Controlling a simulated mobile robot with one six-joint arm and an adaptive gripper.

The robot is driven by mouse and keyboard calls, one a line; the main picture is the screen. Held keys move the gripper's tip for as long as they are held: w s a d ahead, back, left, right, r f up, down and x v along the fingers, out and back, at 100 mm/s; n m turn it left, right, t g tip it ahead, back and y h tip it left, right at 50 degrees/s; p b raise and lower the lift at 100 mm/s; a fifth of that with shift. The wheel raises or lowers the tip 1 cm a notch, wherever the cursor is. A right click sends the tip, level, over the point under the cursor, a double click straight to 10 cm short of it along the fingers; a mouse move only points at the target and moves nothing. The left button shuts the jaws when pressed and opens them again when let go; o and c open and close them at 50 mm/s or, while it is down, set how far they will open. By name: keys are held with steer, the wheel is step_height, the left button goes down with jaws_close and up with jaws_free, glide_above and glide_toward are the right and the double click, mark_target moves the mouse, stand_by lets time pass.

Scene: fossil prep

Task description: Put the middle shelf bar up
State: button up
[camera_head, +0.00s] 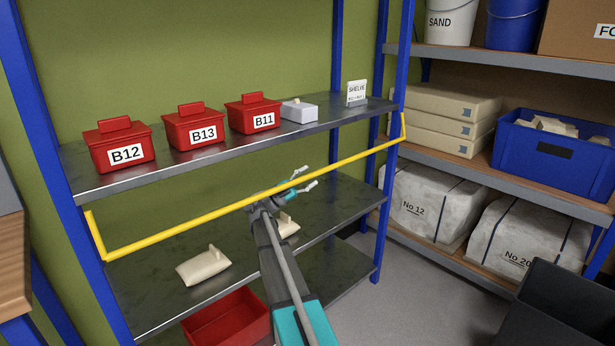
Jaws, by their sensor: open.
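The yellow shelf bar (190,225) runs along the front of the blue rack, just below the shelf with the red boxes. Short yellow arms at both ends slope up to the posts, so the long rod hangs down below the shelf's front edge. My gripper (306,178) is open at the middle of the rod, pointing right. One fingertip shows above the rod's line and the other close to it. I cannot tell whether it touches the rod. Part of my wrist overlaps the rod in the picture.
Red boxes B12 (119,148), B13 (193,130) and B11 (252,116), a pale block (300,112) and a sign (356,93) stand on the shelf (215,152). Beige pieces (204,267) lie on the shelf below. A red crate (228,318) is lower. Another loaded rack stands right.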

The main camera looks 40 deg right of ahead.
jaws_close()
steer(key=shift+a, duration=0.15)
stand_by(0.4)
